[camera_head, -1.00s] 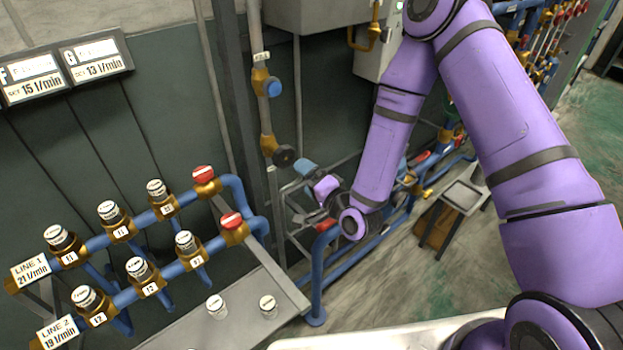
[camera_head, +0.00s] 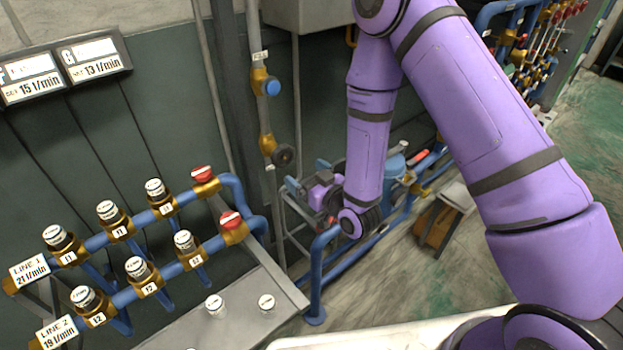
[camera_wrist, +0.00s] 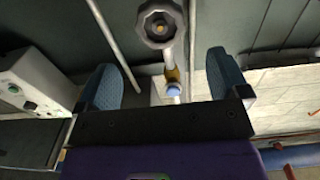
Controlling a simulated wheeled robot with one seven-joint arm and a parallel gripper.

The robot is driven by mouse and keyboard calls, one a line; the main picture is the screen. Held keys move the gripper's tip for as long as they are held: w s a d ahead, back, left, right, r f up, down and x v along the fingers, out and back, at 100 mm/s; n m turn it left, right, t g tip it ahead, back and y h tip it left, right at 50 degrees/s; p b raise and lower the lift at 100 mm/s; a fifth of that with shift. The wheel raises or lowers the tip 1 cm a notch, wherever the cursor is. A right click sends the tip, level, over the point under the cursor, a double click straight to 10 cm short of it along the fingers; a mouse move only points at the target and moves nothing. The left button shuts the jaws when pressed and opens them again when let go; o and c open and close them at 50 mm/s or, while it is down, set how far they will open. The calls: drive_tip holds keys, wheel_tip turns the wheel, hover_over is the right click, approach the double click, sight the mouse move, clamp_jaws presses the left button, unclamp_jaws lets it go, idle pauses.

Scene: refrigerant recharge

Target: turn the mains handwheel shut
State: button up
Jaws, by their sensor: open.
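The dark round handwheel (camera_head: 283,156) sits on a brass valve on the vertical pipe against the dark wall. My gripper (camera_head: 307,175) is just below and right of the handwheel in the head view. It is open and empty. In the wrist view its two blue finger pads (camera_wrist: 164,80) stand wide apart, and the handwheel lies beyond them, not between them. I see no contact.
A blue knob (camera_head: 271,87) is on the same pipe above the handwheel; it also shows in the wrist view (camera_wrist: 173,91). Blue manifold pipes (camera_head: 165,222) with several capped valves and red knobs stand at left. A small stand (camera_head: 440,220) is at right.

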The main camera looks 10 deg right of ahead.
sight(286, 158)
drive_tip(key=x, duration=0.7)
drive_tip(key=shift+w+a, duration=0.15)
drive_tip(key=shift+w, duration=0.05)
drive_tip(key=shift+c, duration=0.2)
drive_tip(key=c, duration=0.9)
drive_tip(key=o, duration=0.9)
drive_tip(key=shift+m, duration=0.3)
drive_tip(key=shift+o, duration=0.2)
drive_tip(key=v, duration=0.7)
